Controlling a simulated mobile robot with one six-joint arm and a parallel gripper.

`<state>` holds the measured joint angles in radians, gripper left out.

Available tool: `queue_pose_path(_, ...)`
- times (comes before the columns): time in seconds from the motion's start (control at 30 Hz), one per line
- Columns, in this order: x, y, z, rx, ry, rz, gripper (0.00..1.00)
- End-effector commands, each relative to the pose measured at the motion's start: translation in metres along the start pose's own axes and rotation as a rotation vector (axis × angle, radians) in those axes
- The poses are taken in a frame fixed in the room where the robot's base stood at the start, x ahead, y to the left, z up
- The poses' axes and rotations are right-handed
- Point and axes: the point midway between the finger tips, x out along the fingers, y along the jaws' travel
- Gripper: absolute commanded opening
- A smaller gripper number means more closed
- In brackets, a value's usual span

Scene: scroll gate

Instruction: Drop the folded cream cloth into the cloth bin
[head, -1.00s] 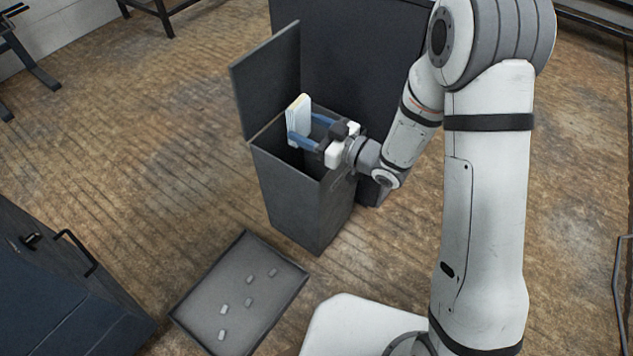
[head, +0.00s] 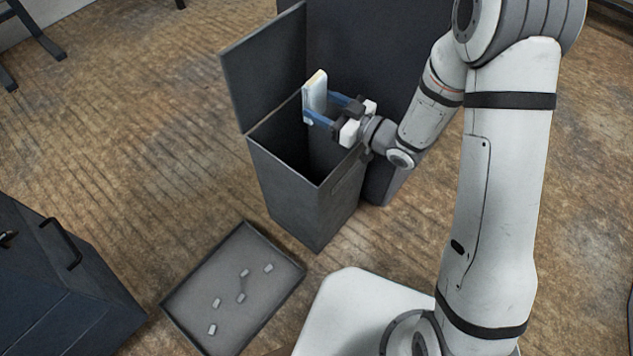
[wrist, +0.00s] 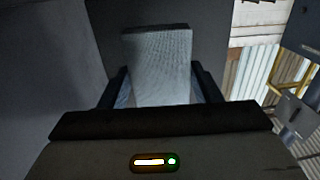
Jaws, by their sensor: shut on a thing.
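The folded cream cloth (head: 316,92) is a pale, flat bundle held upright between the blue fingers of my gripper (head: 329,107). The gripper is shut on it. In the wrist view the cloth (wrist: 158,62) stands between the two fingers (wrist: 158,88), with a woven face towards the camera. The cloth bin (head: 300,205) is a tall dark grey box with its lid (head: 265,70) standing open at the left. The cloth and gripper are over the back right part of its opening. How far above the rim they are is hard to tell.
A taller dark cabinet (head: 355,50) stands right behind the bin. A shallow grey tray (head: 180,308) with several small pale pieces lies on the floor in front. A dark blue cabinet (head: 60,290) with a handle is at the lower left.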

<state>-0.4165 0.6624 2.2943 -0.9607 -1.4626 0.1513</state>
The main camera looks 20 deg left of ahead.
Motion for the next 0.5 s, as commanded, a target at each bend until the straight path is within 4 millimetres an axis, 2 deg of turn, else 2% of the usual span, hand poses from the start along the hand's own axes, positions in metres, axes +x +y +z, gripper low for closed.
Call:
queue_pose_path(0.03,0.000,0.000,0.011,0.001,0.000,0.000,0.33)
queue_pose_path(0.2,0.001,-0.001,0.027,0.001,0.001,-0.001,0.33)
queue_pose_path(0.5,0.001,-0.001,0.030,0.000,0.001,-0.002,0.33)
